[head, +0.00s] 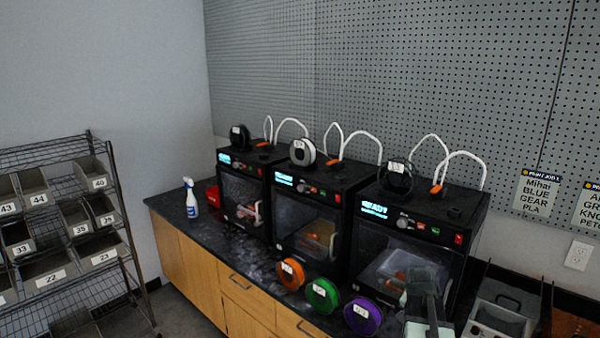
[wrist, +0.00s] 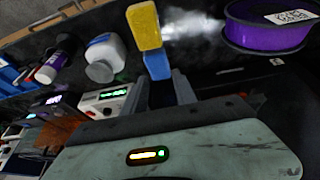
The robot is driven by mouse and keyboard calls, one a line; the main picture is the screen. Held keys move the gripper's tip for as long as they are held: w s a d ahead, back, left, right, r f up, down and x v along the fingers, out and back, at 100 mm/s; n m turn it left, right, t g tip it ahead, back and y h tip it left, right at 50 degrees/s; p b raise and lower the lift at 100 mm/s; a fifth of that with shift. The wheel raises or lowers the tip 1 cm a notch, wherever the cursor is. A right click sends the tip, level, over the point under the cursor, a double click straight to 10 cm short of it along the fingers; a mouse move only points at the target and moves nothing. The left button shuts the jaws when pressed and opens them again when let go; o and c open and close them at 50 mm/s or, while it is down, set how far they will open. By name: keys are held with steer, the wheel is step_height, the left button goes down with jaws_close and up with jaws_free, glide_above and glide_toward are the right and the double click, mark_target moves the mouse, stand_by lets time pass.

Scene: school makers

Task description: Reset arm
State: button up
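My gripper (wrist: 160,84) shows in the wrist view with its two dark fingers apart and a dark gap between them. A blue and yellow block-like thing (wrist: 145,27) shows just past the fingertips; I see no clear grip on it and cannot tell whether it touches them. In the head view, part of my arm shows at the lower right, in front of the right-hand printer (head: 415,235); my fingertips are not clear there.
Three black printers stand on the dark counter (head: 215,252). Orange (head: 291,273), green (head: 322,295) and purple (head: 362,316) spools stand at its front edge. A spray bottle (head: 191,200) stands at the left end. A bin rack (head: 75,225) is at far left, with floor between.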

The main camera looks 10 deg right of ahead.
steer(key=w+a+n+y, duration=0.1)
steer(key=w+a+n, duration=0.3)
steer(key=a, duration=1.1)
steer(key=s+a+f+n+g+y, duration=0.1)
steer(key=s+a+n, duration=0.1)
steer(key=a, duration=0.9)
steer(key=s+a+n+g+y, duration=0.1)
steer(key=s+a+n, duration=0.2)
steer(key=a, duration=0.7)
steer(key=shift+s+a+f+n+y, duration=0.3)
steer(key=shift+a+f+n, duration=0.05)
steer(key=shift+n, duration=0.75)
